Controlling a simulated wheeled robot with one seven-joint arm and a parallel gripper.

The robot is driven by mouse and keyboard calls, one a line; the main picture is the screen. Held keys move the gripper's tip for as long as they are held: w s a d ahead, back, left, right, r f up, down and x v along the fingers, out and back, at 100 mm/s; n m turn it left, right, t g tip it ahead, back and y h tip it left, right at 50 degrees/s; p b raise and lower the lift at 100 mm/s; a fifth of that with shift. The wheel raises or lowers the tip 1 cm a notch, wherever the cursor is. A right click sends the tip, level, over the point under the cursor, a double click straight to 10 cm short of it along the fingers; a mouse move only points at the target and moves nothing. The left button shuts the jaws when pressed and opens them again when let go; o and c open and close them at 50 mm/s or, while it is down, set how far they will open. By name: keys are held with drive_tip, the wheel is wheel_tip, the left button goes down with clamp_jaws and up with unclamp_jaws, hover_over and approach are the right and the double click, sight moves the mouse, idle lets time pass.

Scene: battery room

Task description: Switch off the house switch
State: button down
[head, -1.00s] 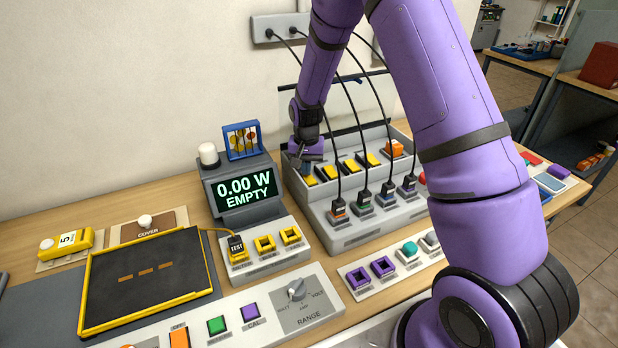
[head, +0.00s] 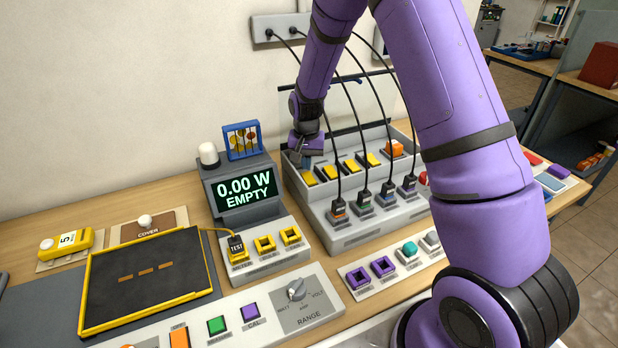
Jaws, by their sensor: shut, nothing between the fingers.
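A grey switch box (head: 351,231) stands on the bench against the wall. It has a row of yellow rocker switches, with the leftmost switch (head: 309,179) at the box's left end. An orange switch (head: 394,150) sits at the right end of the row. No label that reads as house is legible to me, so I cannot tell which switch is the house switch. My gripper (head: 309,161) is shut and empty, just above and behind the leftmost yellow switch, seemingly apart from it. Its fingertips are partly hidden by the gripper's body and the small view.
Black plugs with cables (head: 363,192) stand along the box's front and run up to a wall outlet strip (head: 279,27). A meter (head: 244,189) reading "0.00 W EMPTY" is left of the box. A yellow-framed black pad (head: 146,280) lies front left.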

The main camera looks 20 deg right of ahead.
drive_tip(key=shift+r, duration=2.3)
drive_tip(key=shift+r, duration=0.15)
wheel_tip(320, 180, up, 12)
drive_tip(key=r+n+t, duration=0.1)
hover_over(307, 174)
drive_tip(key=s, duration=0.6)
drive_tip(key=s+r+n+t, duration=0.2)
drive_tip(key=s+r, duration=0.6)
drive_tip(key=s+r+n+t, duration=0.1)
drive_tip(key=s+r, duration=0.2)
drive_tip(key=s, duration=0.8)
drive_tip(key=s+d+r+n+t, duration=0.1)
drive_tip(key=s+r, duration=0.2)
drive_tip(key=s, duration=0.7)
drive_tip(key=shift+s+d+r+n, duration=0.25)
drive_tip(key=shift+s+r+n, duration=0.05)
drive_tip(key=shift+s+r, duration=0.1)
drive_tip(key=shift+w, duration=0.2)
